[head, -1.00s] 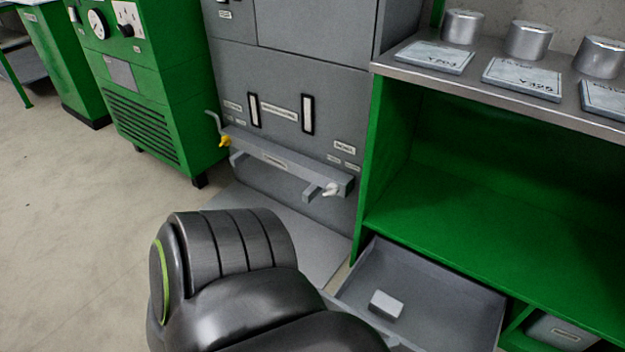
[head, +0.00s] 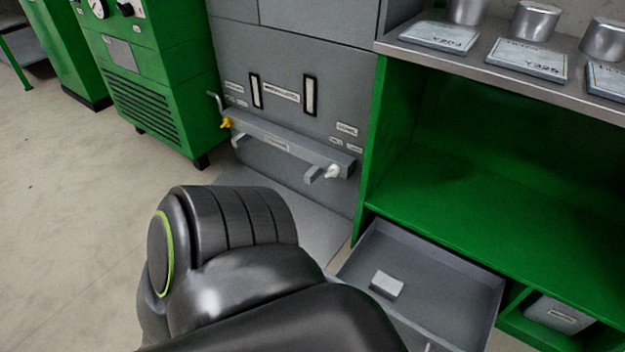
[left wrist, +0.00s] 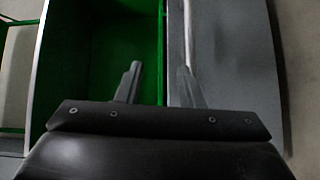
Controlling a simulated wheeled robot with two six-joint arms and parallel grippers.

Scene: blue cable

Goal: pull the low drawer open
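The low drawer (head: 463,290), a grey tray under the green shelf unit, stands pulled out at the lower right of the head view. A small pale block (head: 387,284) lies inside it. My dark arm covers the drawer's near left part, and its front is mostly out of view. No gripper shows in the head view. In the left wrist view my left gripper (left wrist: 158,80) has its two fingers apart with a gap between them. A pale bar (left wrist: 188,30) runs beside the right finger, along a grey surface; I cannot tell whether they touch. My right gripper is not in view.
The green shelf unit (head: 480,205) stands above the drawer, with metal cylinders and label plates on its top. A grey cabinet (head: 300,60) with a rail (head: 285,140) stands behind. Open floor (head: 70,220) lies at the left.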

